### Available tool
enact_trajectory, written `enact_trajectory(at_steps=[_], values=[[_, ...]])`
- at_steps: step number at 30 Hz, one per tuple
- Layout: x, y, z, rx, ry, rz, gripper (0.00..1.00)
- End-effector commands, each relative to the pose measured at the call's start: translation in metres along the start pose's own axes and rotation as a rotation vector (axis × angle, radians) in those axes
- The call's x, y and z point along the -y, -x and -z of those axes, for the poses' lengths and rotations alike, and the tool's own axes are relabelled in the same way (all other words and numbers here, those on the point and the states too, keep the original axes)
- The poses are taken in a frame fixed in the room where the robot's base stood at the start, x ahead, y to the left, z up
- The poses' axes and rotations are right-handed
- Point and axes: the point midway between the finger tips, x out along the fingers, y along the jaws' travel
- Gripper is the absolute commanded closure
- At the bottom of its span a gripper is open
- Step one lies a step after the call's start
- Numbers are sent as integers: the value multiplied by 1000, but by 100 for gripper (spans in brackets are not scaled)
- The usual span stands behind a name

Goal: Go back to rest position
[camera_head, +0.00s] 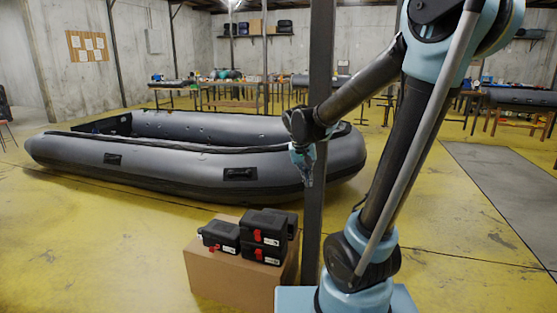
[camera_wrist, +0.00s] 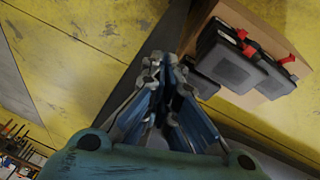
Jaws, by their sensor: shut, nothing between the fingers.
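My gripper (camera_head: 308,180) hangs from the end of my folded arm, in front of the boat's right end in the head view. In the wrist view my gripper (camera_wrist: 164,62) shows its blue fingers brought together, with nothing between them. The gripper is above and apart from the black cases (camera_head: 262,240) with red latches, which sit on a cardboard box (camera_head: 222,279). The cases (camera_wrist: 240,62) and the box also show at the upper right of the wrist view.
A large grey inflatable boat (camera_head: 190,178) lies on the yellow floor behind the box. A dark upright post (camera_head: 319,70) stands close by my gripper. Work tables (camera_head: 235,91) line the back. The floor at the left front is clear.

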Motion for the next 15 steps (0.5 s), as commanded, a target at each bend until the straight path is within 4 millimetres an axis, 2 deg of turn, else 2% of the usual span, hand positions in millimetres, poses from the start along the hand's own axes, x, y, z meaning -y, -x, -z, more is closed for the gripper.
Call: enact_trajectory(at_steps=[1,6,15], values=[[-12,1,-12,7,0,7,100],[-39,3,-46,27,18,38,100],[-74,-1,-112,51,46,96,100]])
